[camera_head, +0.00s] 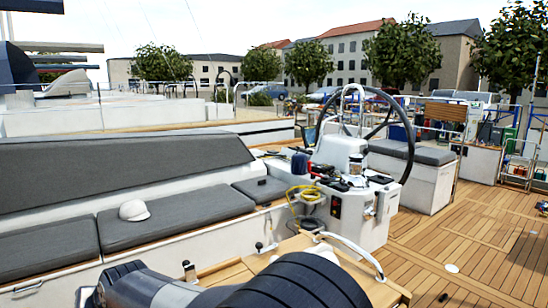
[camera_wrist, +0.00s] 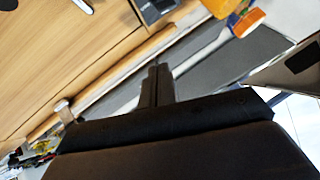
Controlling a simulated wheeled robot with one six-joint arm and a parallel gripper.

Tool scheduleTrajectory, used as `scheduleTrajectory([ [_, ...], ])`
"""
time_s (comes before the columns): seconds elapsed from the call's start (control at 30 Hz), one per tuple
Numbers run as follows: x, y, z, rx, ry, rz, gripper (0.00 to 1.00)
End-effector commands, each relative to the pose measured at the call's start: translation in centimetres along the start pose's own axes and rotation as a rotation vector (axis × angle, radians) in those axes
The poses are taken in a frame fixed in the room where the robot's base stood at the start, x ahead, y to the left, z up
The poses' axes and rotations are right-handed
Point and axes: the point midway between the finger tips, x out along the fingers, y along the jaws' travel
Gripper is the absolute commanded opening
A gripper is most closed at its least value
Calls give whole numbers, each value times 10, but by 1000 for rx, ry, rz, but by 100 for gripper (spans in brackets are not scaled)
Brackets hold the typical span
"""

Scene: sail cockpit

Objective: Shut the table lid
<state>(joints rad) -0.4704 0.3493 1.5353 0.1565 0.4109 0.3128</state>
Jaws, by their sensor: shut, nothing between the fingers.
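The wooden cockpit table (camera_head: 297,243) is at the bottom of the head view, partly hidden behind my arm. In the wrist view, a broad wooden panel (camera_wrist: 50,60) of it fills the upper left. I cannot tell whether this panel is the lid. Beside it runs a long grey-floored recess (camera_wrist: 255,58) with a wooden edge, which looks like an uncovered table compartment. My gripper (camera_wrist: 158,68) is shut and empty, with its fingertips over or near this recess; I cannot tell whether they touch anything. My gripper is not visible in the head view.
A white-handled tool with an orange end (camera_wrist: 243,23) lies along the recess. A curved metal rail (camera_head: 352,252) stands on the table. The steering pedestal (camera_head: 345,190) and wheel are beyond it. Cushioned benches (camera_head: 175,212) with a white cap (camera_head: 134,210) are left; open teak deck (camera_head: 480,245) is right.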

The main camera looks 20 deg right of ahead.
Motion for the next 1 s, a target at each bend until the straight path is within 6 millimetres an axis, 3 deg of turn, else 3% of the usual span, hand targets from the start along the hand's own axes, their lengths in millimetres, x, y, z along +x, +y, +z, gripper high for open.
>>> scheduleTrajectory([
  [0.1, 19, 7, 20, 0, -1, -1, 0],
  [0.3, 35, 12, 35, 1, 0, -2, 0],
  [1.0, 38, 13, 38, 2, 2, -2, 0],
])
